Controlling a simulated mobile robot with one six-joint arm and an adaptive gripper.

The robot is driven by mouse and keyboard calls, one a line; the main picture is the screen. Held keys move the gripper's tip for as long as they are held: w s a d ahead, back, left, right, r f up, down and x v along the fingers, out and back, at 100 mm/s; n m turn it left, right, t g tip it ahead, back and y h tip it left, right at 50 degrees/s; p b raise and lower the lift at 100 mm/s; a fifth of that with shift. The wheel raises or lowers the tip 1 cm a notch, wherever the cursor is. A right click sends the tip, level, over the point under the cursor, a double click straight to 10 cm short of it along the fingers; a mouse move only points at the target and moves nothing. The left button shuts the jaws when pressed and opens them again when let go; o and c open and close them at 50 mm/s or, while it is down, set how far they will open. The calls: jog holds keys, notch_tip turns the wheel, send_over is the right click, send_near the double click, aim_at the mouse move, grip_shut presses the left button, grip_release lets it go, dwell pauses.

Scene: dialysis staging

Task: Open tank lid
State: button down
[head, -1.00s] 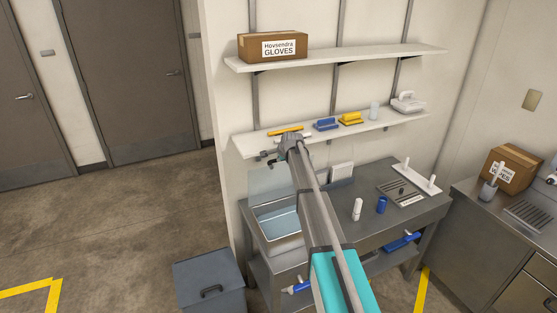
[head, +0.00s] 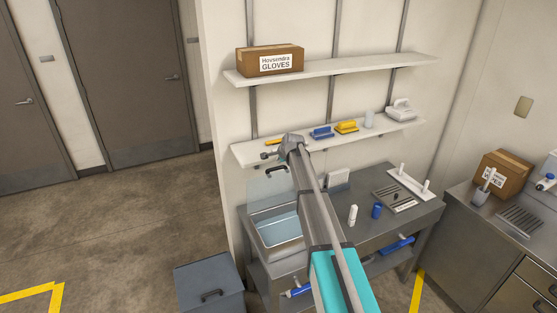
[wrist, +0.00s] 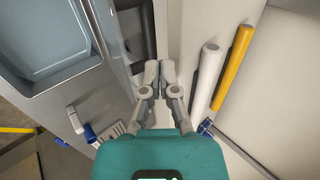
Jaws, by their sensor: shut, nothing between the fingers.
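The tank is an open metal basin (head: 258,245) with pale blue liquid, set in the left end of the steel bench. A clear panel that looks like its lid (head: 262,190) stands raised along the basin's back side. A dark curved handle (head: 277,169) shows near the panel's top edge. My gripper (head: 268,156) is above the panel, close to the handle; I cannot tell whether they touch. In the wrist view my gripper (wrist: 160,72) has its fingers together and empty. The basin (wrist: 48,75) is at the upper left there.
A lower shelf (head: 350,140) with brushes and bottles is just behind my gripper. A grey bin (head: 208,290) stands on the floor at left. Floor farther left is clear.

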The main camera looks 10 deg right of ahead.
jog(key=shift+w+r+p+v, duration=0.15)
jog(key=shift+p+v, duration=0.5)
jog(key=shift+v, duration=0.25)
jog(key=shift+w+r+p+v, duration=0.1)
jog(key=shift+w+p+v, duration=0.05)
jog(key=shift+p+v, duration=0.6)
jog(key=shift+r, duration=0.1)
